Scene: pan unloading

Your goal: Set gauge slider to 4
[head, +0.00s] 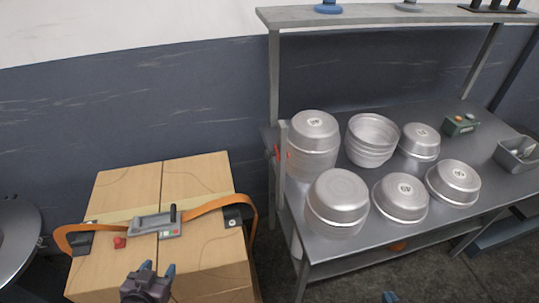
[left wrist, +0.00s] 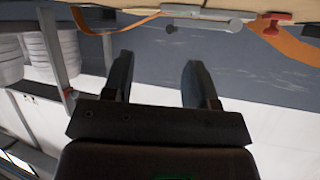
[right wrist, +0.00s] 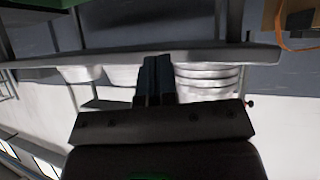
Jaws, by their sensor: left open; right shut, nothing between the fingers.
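The scale marks are too small to read. My left gripper (head: 157,268) is open and empty, in front of the gauge in the head view. In the left wrist view the gauge (left wrist: 200,18) shows at the top, beyond the open fingers. My right gripper (right wrist: 156,80) is shut and empty; in the head view only a fingertip shows at the bottom edge.
A metal table (head: 330,245) at the right bears several stacked silver pans (head: 338,195), a green box with buttons (head: 460,125) and a grey bin (head: 518,153). A shelf (head: 400,17) stands above it.

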